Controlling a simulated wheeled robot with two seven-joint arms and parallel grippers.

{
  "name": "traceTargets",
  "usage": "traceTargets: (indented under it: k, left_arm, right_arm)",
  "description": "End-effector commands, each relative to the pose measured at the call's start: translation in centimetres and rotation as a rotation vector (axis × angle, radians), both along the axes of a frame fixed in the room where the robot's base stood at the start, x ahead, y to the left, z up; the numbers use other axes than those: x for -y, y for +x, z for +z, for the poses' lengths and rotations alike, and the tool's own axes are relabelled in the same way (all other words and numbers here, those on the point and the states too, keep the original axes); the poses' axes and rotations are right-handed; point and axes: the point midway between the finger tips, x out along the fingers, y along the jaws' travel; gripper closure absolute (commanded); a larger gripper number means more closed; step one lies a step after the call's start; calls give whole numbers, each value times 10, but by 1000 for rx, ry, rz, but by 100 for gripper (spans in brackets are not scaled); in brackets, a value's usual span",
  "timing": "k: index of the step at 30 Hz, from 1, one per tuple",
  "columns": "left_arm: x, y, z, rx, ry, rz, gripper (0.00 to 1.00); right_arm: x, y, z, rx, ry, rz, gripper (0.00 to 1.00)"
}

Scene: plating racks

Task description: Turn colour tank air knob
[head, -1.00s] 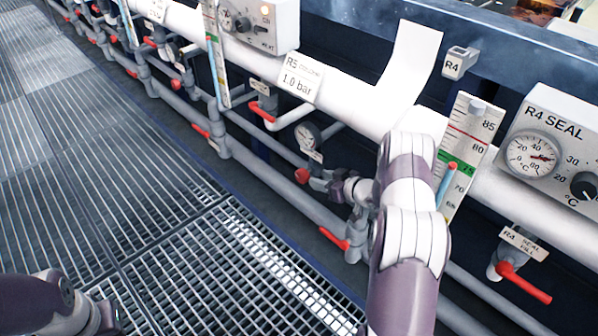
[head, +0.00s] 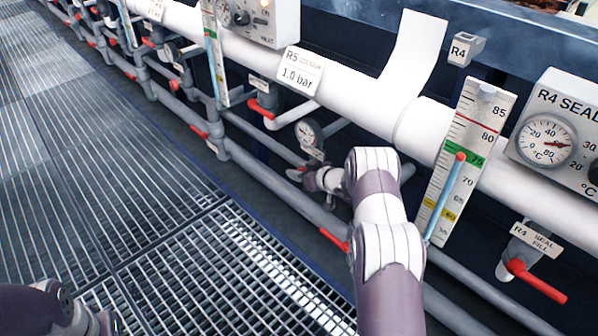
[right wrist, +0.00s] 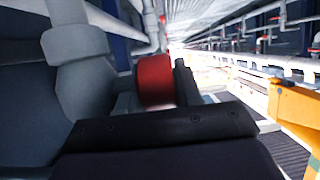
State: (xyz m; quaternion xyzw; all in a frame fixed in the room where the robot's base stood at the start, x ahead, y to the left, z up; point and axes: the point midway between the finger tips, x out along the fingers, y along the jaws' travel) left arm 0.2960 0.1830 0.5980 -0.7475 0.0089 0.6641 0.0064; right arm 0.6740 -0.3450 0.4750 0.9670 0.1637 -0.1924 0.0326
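The red air knob (right wrist: 154,80) shows large in the right wrist view, just beyond the dark front of my right gripper. One dark finger stands close along its right side; the other finger is not clear. In the head view my right gripper (head: 308,177) reaches left to the pipework below the small round gauge (head: 308,132) and largely covers the knob. Whether its fingers press on the knob cannot be made out. My left gripper (head: 106,322) is only partly in view at the bottom left, low over the grating, far from the knob.
An R5 colour sign reading 1.0 bar (head: 300,70) is on the white pipe. Red-handled valves, such as one below the sign (head: 262,110) and the R4 seal fill valve (head: 535,280), stick out nearby. The floor grating (head: 90,170) at left is clear.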

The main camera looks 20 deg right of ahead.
Motion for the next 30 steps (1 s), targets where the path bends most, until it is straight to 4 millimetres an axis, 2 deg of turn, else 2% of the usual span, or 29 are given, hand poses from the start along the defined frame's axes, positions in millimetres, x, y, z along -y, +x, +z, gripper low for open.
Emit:
traceTargets:
  k: [11, 30]
  left_arm:
    - [0, 0, -13, 0, 0, 0, 100]
    - [0, 0, -67, 0, 0, 0, 100]
  right_arm:
    - [1, -1, -2, 97, 34, -1, 96]
    - [2, -5, 3, 504, 177, 0, 96]
